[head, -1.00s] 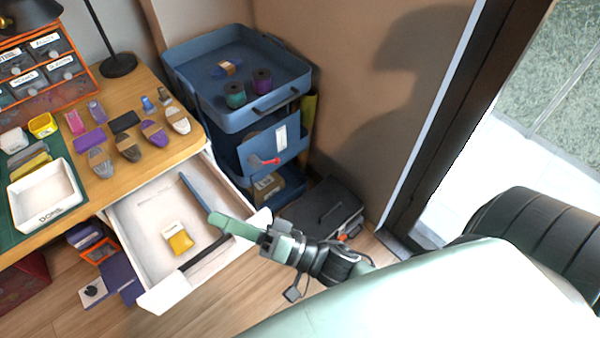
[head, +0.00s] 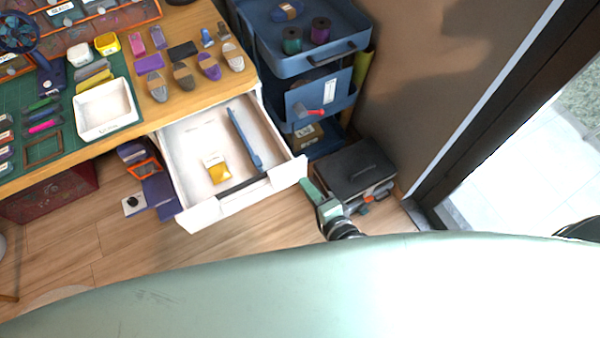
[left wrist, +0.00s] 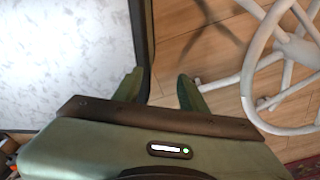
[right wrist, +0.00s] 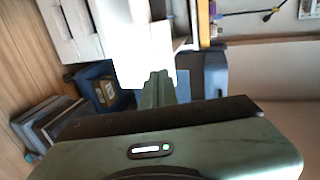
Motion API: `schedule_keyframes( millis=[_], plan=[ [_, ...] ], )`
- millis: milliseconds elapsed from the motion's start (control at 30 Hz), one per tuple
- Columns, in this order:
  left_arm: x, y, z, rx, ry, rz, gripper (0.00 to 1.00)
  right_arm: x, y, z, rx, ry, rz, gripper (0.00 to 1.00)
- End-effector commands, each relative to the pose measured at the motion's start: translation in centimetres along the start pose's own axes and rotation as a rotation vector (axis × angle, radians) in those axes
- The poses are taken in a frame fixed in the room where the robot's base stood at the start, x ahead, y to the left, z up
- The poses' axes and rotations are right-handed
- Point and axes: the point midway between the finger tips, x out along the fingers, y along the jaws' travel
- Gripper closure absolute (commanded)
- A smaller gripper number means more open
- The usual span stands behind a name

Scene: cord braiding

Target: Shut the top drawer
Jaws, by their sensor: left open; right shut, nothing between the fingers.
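The white top drawer (head: 215,207) is pulled out from under the wooden desk in the head view. It holds a small yellow-and-white packet (head: 217,170) and a long blue strip (head: 243,140). My right gripper (head: 307,186) is beside the right end of the drawer front, its fingers together and empty. Whether it touches the drawer I cannot tell. In the right wrist view the shut fingers (right wrist: 159,78) are in front of a bright white surface. My left gripper (left wrist: 160,88) shows only in the left wrist view, open and empty, above the floor.
A blue trolley (head: 300,62) stands right of the desk. A dark case (head: 352,175) lies on the floor near my right gripper. The desk (head: 190,95) carries a white tray (head: 104,108) and several small items. The wooden floor in front of the drawer is clear.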

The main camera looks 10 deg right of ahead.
Motion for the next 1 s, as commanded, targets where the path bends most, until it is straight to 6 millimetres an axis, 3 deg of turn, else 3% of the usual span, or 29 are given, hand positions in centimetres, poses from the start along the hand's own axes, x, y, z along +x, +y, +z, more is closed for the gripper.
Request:
schedule_keyframes(
  millis=[100, 267, 767, 1000],
  plan=[
    [-0.2, 0.0, 0.0, 0.0, 0.0, 0.0, 0.58, 1.9, -0.8, 0.0, -0.001, -0.001, -0.004, 1.0],
    [-0.3, 0.0, -0.1, 0.0, 0.0, 0.0, 0.58, 3.4, -1.2, 0.0, 0.0, -0.001, -0.002, 1.0],
    [-0.3, 0.0, -0.1, 0.0, 0.0, 0.0, 0.58, 3.9, -1.2, 0.0, 0.0, -0.001, -0.001, 1.0],
    [-0.2, 0.0, -0.1, 0.0, 0.001, 0.0, 0.58, 5.9, -2.0, 0.0, 0.0, 0.0, -0.004, 1.0]
  ],
)
